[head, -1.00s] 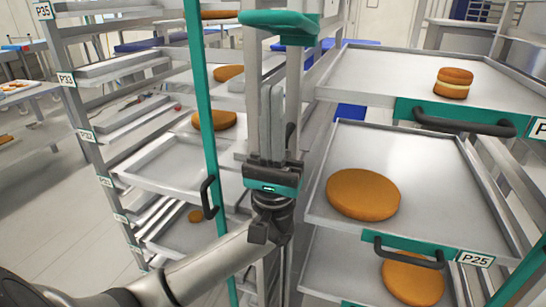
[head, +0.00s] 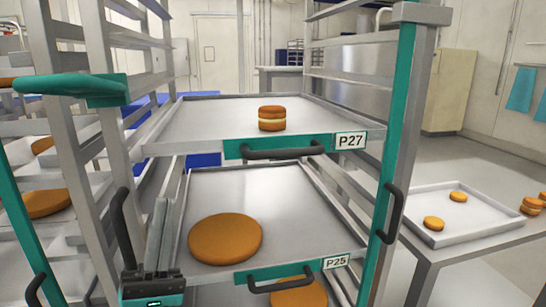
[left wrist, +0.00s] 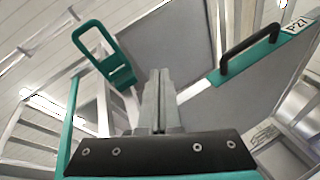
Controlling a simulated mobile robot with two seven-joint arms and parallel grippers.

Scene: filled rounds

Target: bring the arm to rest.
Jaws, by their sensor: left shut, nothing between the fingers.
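My left gripper (head: 170,200) is low at the left of the head view, its fingers pointing up, at the left edge of the rack with the P27 and P25 trays. The fingers are shut and empty. In the left wrist view the shut fingers (left wrist: 159,78) stand together at the middle, with a tray's underside behind them. Most of my left arm is outside the head view. My right gripper is in neither view.
Tray P27 (head: 205,118) carries a filled round (head: 272,118). Below it, tray P25 (head: 255,190) carries a plain round (head: 225,238). A teal-posted rack stands close at left. At right, a bench tray (head: 470,225) holds small rounds. Floor shows behind the bench.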

